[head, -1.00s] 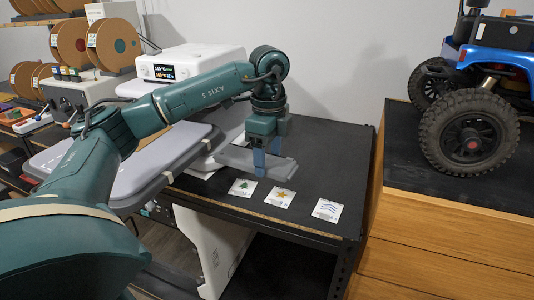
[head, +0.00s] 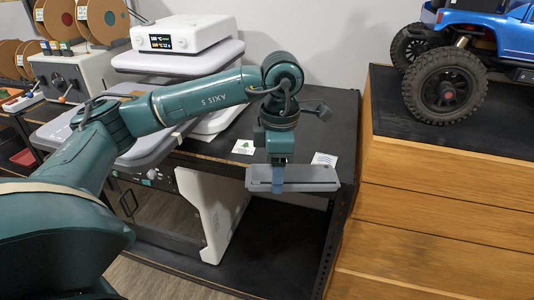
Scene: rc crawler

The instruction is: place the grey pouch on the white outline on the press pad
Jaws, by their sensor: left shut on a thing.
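My left gripper (head: 278,180) is shut on the grey pouch (head: 314,178). It holds the flat pouch roughly level in the air, at the front edge of the black table (head: 215,150). The heat press (head: 186,34), white with a lit display, stands at the back left. Its grey press pad (head: 62,132) reaches forward on the left, partly behind my left arm. I cannot make out the white outline on the pad. The pouch is to the right of the pad and apart from it. My right gripper is not in view.
A tree card (head: 243,147) and a wave card (head: 324,159) lie on the table near the pouch. A wooden cabinet (head: 440,185) with a blue crawler truck (head: 470,60) bounds the right. Filament spools (head: 103,20) and a grey box (head: 70,80) stand at left.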

